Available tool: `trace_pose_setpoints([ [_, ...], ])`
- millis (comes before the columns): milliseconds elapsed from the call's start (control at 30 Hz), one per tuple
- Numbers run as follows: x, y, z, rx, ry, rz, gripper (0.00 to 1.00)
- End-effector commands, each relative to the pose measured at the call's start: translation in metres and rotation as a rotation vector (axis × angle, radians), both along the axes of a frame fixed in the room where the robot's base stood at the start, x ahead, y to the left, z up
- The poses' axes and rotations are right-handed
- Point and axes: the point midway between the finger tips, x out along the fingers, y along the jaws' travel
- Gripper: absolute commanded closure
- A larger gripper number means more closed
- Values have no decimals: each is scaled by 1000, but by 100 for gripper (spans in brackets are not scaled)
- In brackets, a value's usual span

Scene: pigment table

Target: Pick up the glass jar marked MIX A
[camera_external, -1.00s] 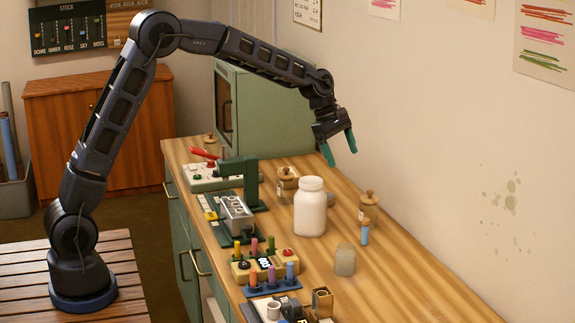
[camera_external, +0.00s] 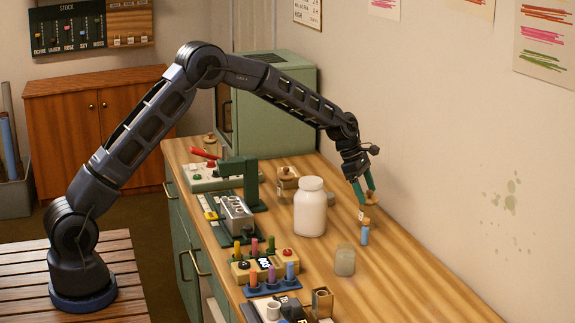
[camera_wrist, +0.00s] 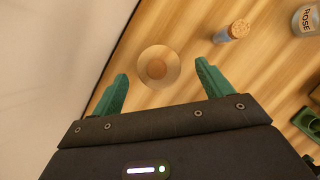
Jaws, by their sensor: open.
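A round glass jar with a wooden stopper (camera_wrist: 158,68) lies straight below my gripper (camera_wrist: 163,76) in the wrist view, seen from above between the fingers. Its label does not show there, so I cannot read MIX A on it. In the outside view the same stoppered jar (camera_external: 362,212) stands near the wall, partly hidden by my green fingers (camera_external: 364,193). My gripper is open, pointing down over the stopper, with nothing held.
A corked blue vial (camera_external: 365,234) stands close in front of the jar. A big white jar (camera_external: 310,212) is to the left, and a small cloudy jar (camera_external: 344,261) nearer the camera. A jar marked ROSE (camera_wrist: 307,20) shows at the wrist view's corner. The wall is close.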

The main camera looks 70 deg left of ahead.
Motion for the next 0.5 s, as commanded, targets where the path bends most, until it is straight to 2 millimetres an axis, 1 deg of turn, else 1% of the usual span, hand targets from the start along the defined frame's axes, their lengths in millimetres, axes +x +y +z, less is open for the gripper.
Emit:
trace_pose_setpoints([
  [267, 5, -5, -18, -1, 1, 0, 21],
  [500, 15, -13, -48, -1, 1, 0, 21],
])
